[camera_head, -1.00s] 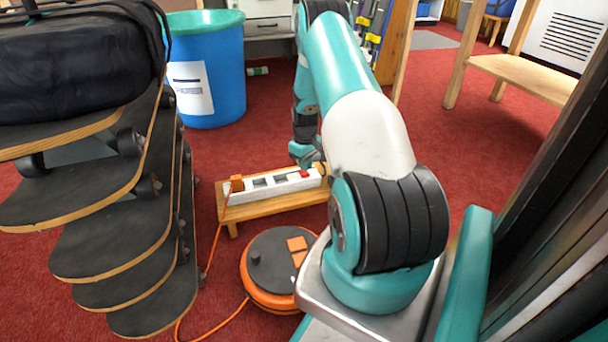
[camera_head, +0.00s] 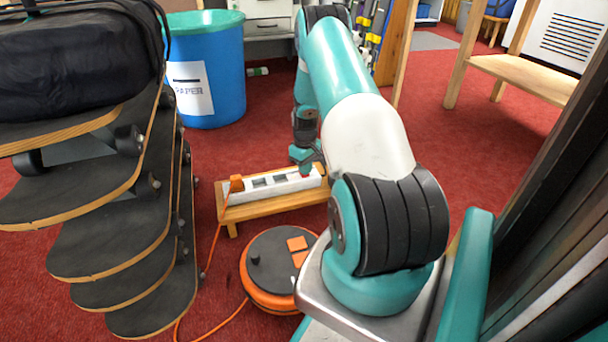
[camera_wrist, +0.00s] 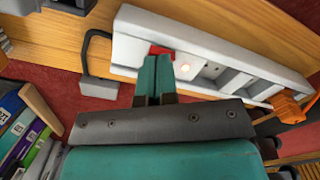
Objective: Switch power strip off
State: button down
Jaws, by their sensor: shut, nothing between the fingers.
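The white power strip (camera_head: 270,183) lies on a low wooden bench (camera_head: 275,206). Its red switch (camera_head: 306,174) is at the right end in the head view, mostly covered by my gripper (camera_head: 310,172). In the wrist view, the strip (camera_wrist: 135,38) runs across the top, with the red switch (camera_wrist: 160,50) partly hidden behind my gripper's fingertips (camera_wrist: 157,58). A small light (camera_wrist: 193,62) beside the switch glows. My gripper is shut and empty, its tips right at the switch. I cannot tell whether they touch it.
An orange plug (camera_wrist: 290,106) sits in the strip's far end. A black cable with a grey block (camera_wrist: 98,86) lies beside the strip. An orange cable reel (camera_head: 262,290) is on the red floor. Stacked skateboards (camera_head: 125,235) stand left; a blue bin (camera_head: 225,75) stands behind.

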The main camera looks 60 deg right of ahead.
jog(key=shift+f, duration=0.4)
jog(key=shift+r, duration=0.15)
notch_tip(320, 180, up, 7)
jog(key=p, duration=0.6)
dwell(0.6)
